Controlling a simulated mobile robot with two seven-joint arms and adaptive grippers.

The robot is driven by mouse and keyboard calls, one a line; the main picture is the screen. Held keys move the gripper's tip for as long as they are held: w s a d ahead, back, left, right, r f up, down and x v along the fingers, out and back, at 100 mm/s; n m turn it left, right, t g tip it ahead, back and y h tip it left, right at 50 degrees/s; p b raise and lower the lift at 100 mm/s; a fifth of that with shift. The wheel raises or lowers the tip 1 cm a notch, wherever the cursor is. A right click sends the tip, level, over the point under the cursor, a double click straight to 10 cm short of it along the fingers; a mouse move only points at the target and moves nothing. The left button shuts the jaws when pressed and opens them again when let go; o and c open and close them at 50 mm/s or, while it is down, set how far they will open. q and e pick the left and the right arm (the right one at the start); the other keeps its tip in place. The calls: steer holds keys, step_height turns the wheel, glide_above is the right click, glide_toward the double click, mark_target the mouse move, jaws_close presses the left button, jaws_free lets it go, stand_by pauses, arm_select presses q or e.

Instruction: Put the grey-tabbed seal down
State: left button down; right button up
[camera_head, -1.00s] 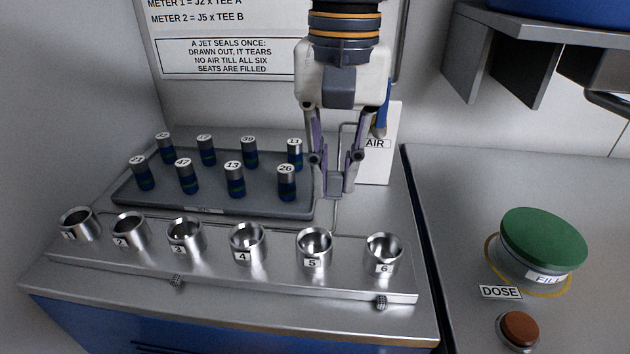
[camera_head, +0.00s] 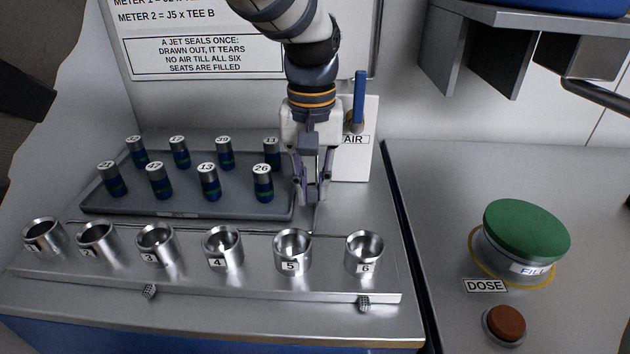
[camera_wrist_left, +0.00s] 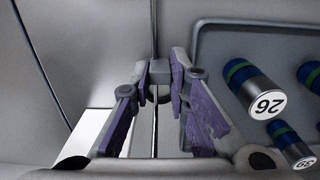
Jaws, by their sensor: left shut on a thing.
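My left gripper (camera_head: 312,194) points down just right of the dark tray, behind sockets 5 and 6. It is shut on a small grey piece, the grey-tabbed seal (camera_wrist_left: 160,73), which shows between its purple-padded fingertips in the left wrist view. Most of the seal is hidden by the fingers, and I cannot tell whether it touches the panel below. The open metal sockets numbered 1 to 6 stand in a row, with socket 5 (camera_head: 292,249) and socket 6 (camera_head: 364,252) nearest the gripper. My right gripper is not in view.
The tray (camera_head: 185,207) holds several numbered blue bottles; bottle 26 (camera_head: 263,182) is close to my left gripper. A blue-handled AIR lever (camera_head: 359,95) stands behind it. The green FILL button (camera_head: 527,228) and brown DOSE button (camera_head: 506,323) are at right.

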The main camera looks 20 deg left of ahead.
arm_select(q)
steer(key=c, duration=1.8)
jaws_free()
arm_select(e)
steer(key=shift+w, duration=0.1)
